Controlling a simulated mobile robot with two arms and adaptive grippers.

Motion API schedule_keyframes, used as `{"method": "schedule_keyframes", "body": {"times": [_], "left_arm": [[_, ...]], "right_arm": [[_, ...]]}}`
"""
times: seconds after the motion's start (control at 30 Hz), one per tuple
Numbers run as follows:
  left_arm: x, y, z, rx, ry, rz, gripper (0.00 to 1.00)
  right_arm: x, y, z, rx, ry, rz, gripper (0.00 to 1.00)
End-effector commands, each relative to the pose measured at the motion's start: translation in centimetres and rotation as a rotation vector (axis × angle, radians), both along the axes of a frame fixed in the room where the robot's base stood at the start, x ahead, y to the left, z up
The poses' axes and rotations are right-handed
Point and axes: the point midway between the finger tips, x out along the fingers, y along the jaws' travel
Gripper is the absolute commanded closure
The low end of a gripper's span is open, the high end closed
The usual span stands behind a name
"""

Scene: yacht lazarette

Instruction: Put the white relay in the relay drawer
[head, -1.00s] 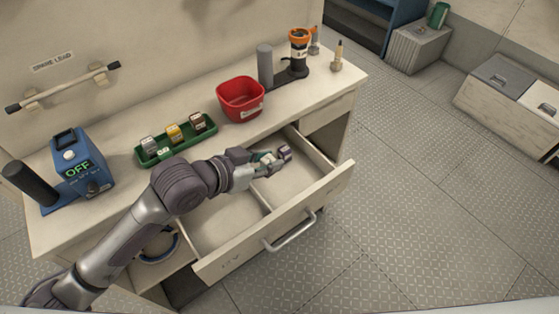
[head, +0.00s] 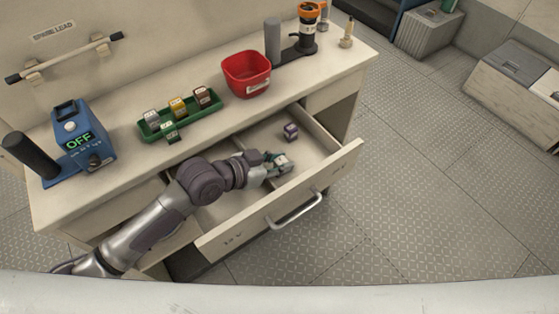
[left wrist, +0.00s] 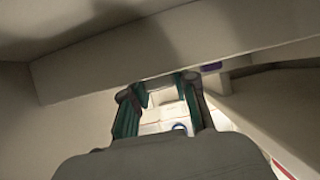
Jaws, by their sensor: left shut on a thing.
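The white relay (head: 281,160) is between the fingers of my left gripper (head: 278,164), which is shut on it. In the left wrist view the white relay (left wrist: 165,122) shows between the green-lined fingers (left wrist: 163,105). The relay drawer (head: 285,200) is pulled open under the bench top and has a divider inside. My left gripper is within the drawer's outline, near its front wall; I cannot tell whether the relay touches the floor. A purple relay (head: 291,131) lies in the drawer's right compartment, behind the gripper. My right gripper is not in view.
On the bench top a green tray (head: 181,124) holds several relays. A red bin (head: 246,75), a blue device reading OFF (head: 82,138) and an orange-topped stand (head: 307,30) stand there too. The drawer handle (head: 295,208) sticks out in front.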

Motion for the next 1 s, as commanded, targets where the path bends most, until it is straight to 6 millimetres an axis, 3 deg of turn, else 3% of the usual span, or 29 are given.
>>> {"method": "schedule_keyframes", "body": {"times": [0.17,0.2,0.33,0.7,1.0], "left_arm": [[0.0,0.0,-0.1,0.0,0.0,0.0,0.98],[0.0,0.0,-0.2,0.0,0.0,0.0,0.7],[0.0,0.0,-0.1,0.0,0.0,0.0,0.49],[0.0,0.1,0.2,0.001,-0.001,0.0,0.47],[-2.8,4.0,2.6,0.005,-0.002,0.0,0.47]], "right_arm": [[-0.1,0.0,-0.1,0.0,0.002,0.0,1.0],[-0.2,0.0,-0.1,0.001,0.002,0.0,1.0],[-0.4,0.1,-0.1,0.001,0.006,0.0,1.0],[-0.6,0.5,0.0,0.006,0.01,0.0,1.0],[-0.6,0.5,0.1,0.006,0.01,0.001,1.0]]}}
